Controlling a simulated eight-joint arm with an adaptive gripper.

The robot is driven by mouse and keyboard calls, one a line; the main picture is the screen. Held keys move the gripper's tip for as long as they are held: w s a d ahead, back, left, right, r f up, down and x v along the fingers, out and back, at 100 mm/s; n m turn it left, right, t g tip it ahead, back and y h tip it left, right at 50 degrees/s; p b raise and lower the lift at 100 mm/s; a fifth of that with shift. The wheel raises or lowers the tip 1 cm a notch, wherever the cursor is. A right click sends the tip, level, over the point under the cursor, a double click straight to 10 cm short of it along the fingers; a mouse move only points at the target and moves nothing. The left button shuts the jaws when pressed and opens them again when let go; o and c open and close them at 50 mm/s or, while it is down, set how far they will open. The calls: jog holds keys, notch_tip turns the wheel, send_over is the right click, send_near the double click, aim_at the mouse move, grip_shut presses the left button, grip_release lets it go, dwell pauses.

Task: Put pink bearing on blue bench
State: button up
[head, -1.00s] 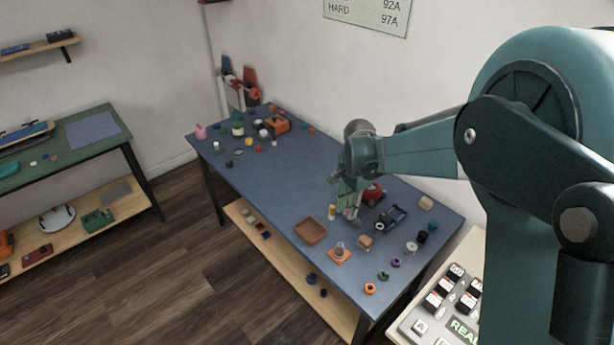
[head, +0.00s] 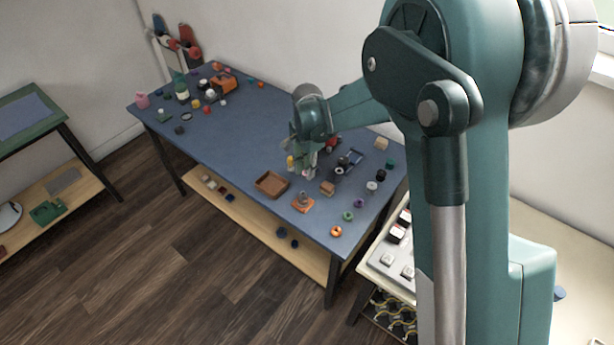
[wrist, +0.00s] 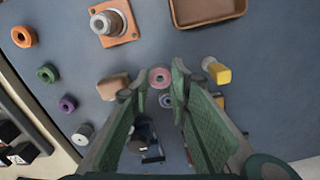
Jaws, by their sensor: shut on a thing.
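The blue bench (head: 228,150) stands against the wall and is crowded with small parts. My gripper (head: 303,172) is low over its middle-right part in the head view. The blue bench top (wrist: 70,22) lies below. I cannot tell whether the bearing touches the bench. In the head view my gripper mostly hides it.
Close around my gripper are a brown tray (head: 272,184), a yellow-and-white part (wrist: 219,73), a tan block (wrist: 113,86) and an orange mount with a grey post (wrist: 115,23). A dark device (wrist: 146,135) lies under the fingers. The bench's centre-left is clearer.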

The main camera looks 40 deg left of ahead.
jog(key=shift+f+b, duration=0.4)
jog(key=shift+f, duration=1.45)
jog(key=shift+f, duration=0.1)
jog(key=o, duration=0.9)
notch_tip(320, 180, up, 12)
jog(key=shift+r+p, duration=0.1)
jog(key=shift+p, duration=0.95)
